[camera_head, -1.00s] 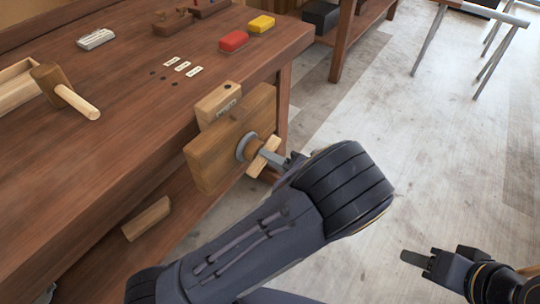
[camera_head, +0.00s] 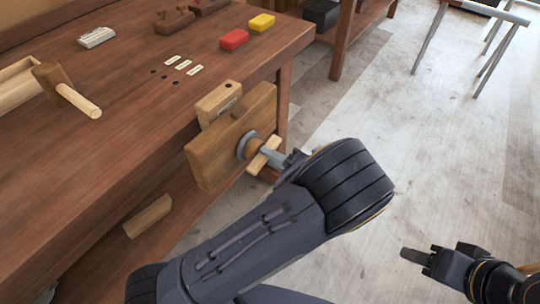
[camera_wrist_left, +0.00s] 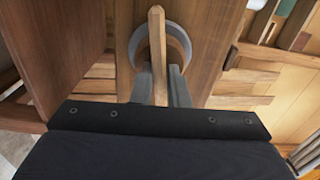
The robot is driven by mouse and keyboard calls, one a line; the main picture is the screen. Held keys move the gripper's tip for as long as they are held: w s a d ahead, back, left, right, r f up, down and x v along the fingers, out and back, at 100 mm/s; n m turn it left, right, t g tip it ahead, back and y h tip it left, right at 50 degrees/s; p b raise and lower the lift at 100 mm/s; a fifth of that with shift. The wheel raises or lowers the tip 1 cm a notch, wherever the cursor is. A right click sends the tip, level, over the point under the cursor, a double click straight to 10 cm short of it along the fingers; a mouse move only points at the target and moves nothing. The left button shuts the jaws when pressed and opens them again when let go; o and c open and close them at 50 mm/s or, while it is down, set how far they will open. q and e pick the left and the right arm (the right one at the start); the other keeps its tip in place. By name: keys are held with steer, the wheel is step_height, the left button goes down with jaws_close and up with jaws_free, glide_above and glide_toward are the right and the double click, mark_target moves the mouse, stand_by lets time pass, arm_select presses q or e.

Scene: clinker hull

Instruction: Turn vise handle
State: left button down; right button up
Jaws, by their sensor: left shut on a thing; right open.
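The wooden vise jaw (camera_head: 215,160) is fixed to the front right of the workbench. Its light wooden handle (camera_head: 262,156) crosses a round grey metal collar (camera_head: 243,147). In the left wrist view the handle (camera_wrist_left: 157,45) stands close to upright in front of the grey collar (camera_wrist_left: 180,40). My left gripper (camera_head: 279,158) is shut on the handle, with one grey finger on each side of it in the wrist view (camera_wrist_left: 160,85). My right gripper (camera_head: 414,256) is empty and open over the floor at the lower right, away from the vise.
The workbench top (camera_head: 110,130) carries a wooden mallet (camera_head: 65,90), a red block (camera_head: 234,39), a yellow block (camera_head: 261,22) and several white labels. A metal trestle (camera_head: 480,40) stands at the upper right. The floor between is clear.

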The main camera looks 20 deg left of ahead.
arm_select(q)
steer(key=shift+d+f, duration=0.15)
steer(key=shift+d, duration=0.05)
stand_by(0.5)
steer(key=c, duration=1.5)
jaws_free()
steer(key=shift+d, duration=0.1)
steer(key=shift+o, duration=0.2)
steer(key=v, duration=0.7)
steer(key=shift+s+d, duration=0.2)
steer(key=shift+d, duration=0.1)
